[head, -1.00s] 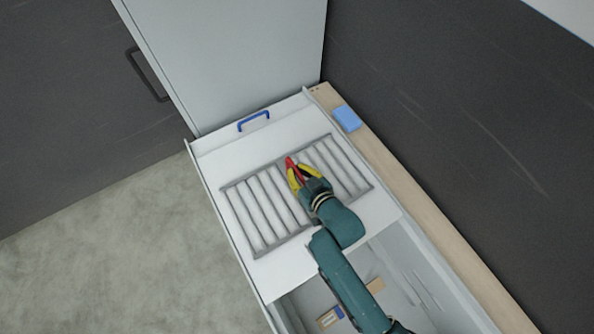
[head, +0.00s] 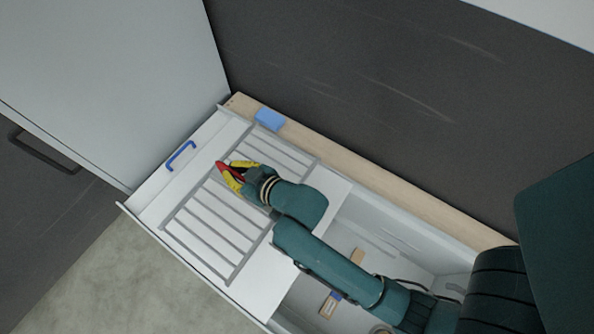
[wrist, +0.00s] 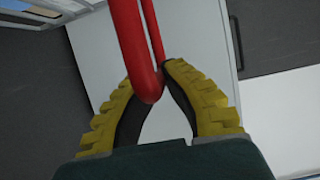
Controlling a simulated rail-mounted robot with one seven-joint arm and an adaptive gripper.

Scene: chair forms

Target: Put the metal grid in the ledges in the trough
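The metal grid (head: 208,229), a grey frame with several parallel bars, lies over the white panel at the handle end of the long white trough (head: 386,219). I cannot tell whether it touches the ledges. My gripper (head: 230,174), with yellow and black fingers, is over the middle of the grid. Its fingers close on a red bar (wrist: 136,45), which also shows in the head view (head: 229,178). In the wrist view the bar runs up out of the picture. How it joins the grid is hidden.
A blue handle (head: 181,156) stands on the white panel. A blue block (head: 269,119) rests on the wooden strip (head: 345,157) along the dark wall. A pale cabinet (head: 110,80) stands beside the trough. Small brown and blue items (head: 328,306) lie on the trough floor.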

